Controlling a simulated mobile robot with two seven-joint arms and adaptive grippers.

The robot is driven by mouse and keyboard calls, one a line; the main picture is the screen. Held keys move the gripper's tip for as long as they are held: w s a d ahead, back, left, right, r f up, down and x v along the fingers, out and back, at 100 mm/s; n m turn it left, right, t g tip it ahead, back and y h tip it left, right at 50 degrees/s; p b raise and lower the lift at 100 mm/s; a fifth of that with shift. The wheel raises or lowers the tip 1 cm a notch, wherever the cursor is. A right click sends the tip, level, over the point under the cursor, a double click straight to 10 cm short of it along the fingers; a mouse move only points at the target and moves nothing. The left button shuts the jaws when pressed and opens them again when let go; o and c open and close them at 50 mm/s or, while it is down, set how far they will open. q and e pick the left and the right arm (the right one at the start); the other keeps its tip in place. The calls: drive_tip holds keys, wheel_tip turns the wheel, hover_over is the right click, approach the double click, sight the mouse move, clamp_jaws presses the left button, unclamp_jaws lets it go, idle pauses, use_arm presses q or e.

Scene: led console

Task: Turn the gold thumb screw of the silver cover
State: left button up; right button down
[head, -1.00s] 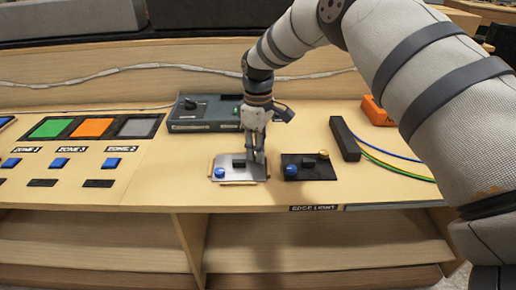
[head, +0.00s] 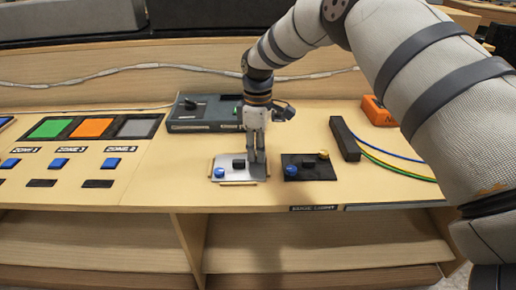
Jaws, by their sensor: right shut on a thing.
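The silver cover (head: 228,175) lies flat on the console top, with a blue knob (head: 219,172) at its front left and a black block (head: 239,164) near its middle. My right gripper (head: 257,158) points straight down at the back right of this cover, fingers close together. It is shut on the gold thumb screw, which the fingers hide. My left gripper is not in view.
A black cover (head: 308,172) with a blue knob and its own gold screw (head: 323,154) lies close to the right. A dark grey control box (head: 205,120) stands behind. A black bar (head: 345,138) and cables lie farther right. Coloured zone panels (head: 93,128) are at left.

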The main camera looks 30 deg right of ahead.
drive_tip(key=shift+s+a+f, duration=0.15)
drive_tip(key=shift+s+f, duration=0.05)
drive_tip(key=shift+f, duration=0.15)
drive_tip(key=c, duration=1.4)
unclamp_jaws()
drive_tip(key=shift+w+r, duration=0.15)
drive_tip(key=shift+r, duration=0.25)
wheel_tip(320, 180, up, 12)
drive_tip(key=shift+f, duration=0.25)
drive_tip(key=shift+f, duration=0.1)
